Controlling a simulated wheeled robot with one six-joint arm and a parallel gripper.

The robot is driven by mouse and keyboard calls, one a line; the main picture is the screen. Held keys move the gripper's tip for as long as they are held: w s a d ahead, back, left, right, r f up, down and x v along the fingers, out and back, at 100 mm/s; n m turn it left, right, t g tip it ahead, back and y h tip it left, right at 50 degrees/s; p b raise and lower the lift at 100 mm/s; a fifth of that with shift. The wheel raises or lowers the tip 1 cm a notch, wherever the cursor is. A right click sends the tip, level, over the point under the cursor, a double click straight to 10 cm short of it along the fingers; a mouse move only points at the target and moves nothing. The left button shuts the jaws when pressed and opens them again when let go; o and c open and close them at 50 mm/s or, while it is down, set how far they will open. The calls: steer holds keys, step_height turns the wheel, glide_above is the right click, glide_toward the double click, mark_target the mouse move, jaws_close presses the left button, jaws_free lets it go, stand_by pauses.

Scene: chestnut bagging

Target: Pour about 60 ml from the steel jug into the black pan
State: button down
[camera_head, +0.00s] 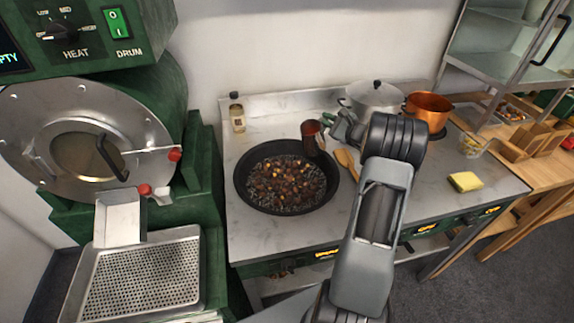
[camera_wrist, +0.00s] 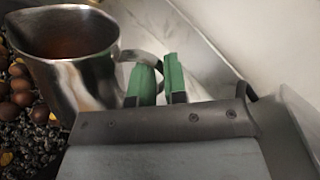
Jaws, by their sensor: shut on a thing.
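The black pan (camera_head: 240,176) sits on the left part of the steel counter and holds chestnuts among dark pebbles. The steel jug (camera_head: 312,136) is over the pan's right rear rim in the head view, tilted a little. The jug is large in the wrist view (camera_wrist: 82,72), with reddish-brown liquid or a reflection inside its mouth. My gripper (camera_wrist: 158,84) is shut on the jug's handle, with green fingertips at it. In the head view my wrist hides part of the gripper. I see no stream leaving the spout.
A lidded steel pot (camera_head: 374,99) and a copper pot (camera_head: 430,108) stand at the back right. A wooden spoon (camera_head: 347,160) lies right of the pan. A small bottle (camera_head: 237,117) stands behind the pan. A yellow sponge (camera_head: 465,181) lies at the right; the green roaster (camera_head: 90,130) is left.

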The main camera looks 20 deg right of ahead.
step_height(320, 180, up, 8)
steer(key=w+d+m+p, duration=0.1)
steer(key=d+m+p, duration=0.1)
steer(key=p, duration=0.4)
steer(key=shift+m+p, duration=0.4)
steer(key=shift+m, duration=0.1)
steer(key=shift+d, duration=0.1)
stand_by(0.7)
